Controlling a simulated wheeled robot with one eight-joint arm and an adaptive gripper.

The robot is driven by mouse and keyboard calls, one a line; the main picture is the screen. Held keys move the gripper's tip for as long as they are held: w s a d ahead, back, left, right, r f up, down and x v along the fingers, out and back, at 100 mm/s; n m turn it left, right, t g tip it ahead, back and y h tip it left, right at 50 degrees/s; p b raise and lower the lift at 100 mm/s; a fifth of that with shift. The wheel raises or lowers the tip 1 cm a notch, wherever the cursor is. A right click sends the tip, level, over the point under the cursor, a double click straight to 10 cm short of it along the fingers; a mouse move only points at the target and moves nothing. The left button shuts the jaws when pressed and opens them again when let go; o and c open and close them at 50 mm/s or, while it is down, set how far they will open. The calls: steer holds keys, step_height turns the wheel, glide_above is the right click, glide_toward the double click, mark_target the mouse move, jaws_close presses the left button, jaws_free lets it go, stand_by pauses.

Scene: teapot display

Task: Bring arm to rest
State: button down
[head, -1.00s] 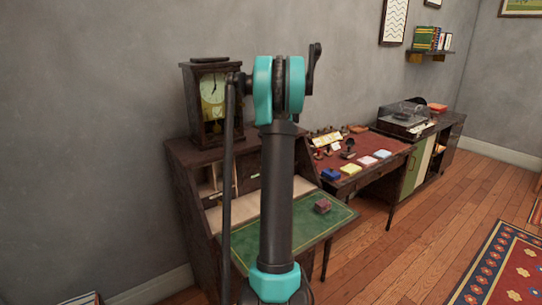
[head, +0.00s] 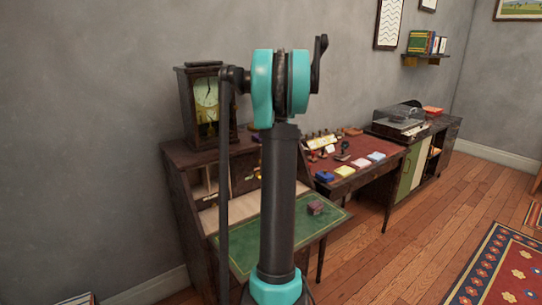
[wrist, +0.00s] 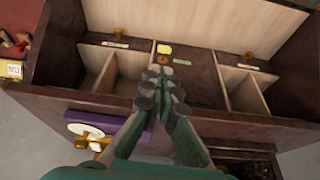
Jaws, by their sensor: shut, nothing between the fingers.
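My gripper (wrist: 162,88) shows in the wrist view with its dark fingertips together and nothing between them. Its green fingers reach up from the bottom edge over a dark wooden desk front with pale compartments. In the head view my dark arm with turquoise joints rises upright through the middle, and my gripper is not visible there. Behind the arm is the wooden writing desk (head: 178,158), partly hidden by it. I cannot tell whether my fingers touch the desk.
A clock (head: 207,100) stands on the desk. A small reddish box (head: 315,208) lies on its green writing surface (head: 325,222). A red-topped table (head: 385,152) with small items and a turntable (head: 399,120) stand right. Wooden floor (head: 400,255) is open at right.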

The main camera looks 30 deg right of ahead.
steer(key=s+a+f, duration=0.1)
steer(key=s+a, duration=0.2)
steer(key=a, duration=0.4)
steer(key=s+a+f, duration=0.1)
steer(key=s+a, duration=0.3)
steer(key=a, duration=0.3)
steer(key=s+a+f, duration=0.7)
steer(key=s+a, duration=0.2)
steer(key=s, duration=0.3)
steer(key=s+a+f, duration=0.8)
steer(key=s+a, duration=0.2)
steer(key=s, duration=0.3)
steer(key=shift+s+a+f+m, duration=0.15)
steer(key=shift+f+m, duration=0.1)
steer(key=shift+m, duration=0.05)
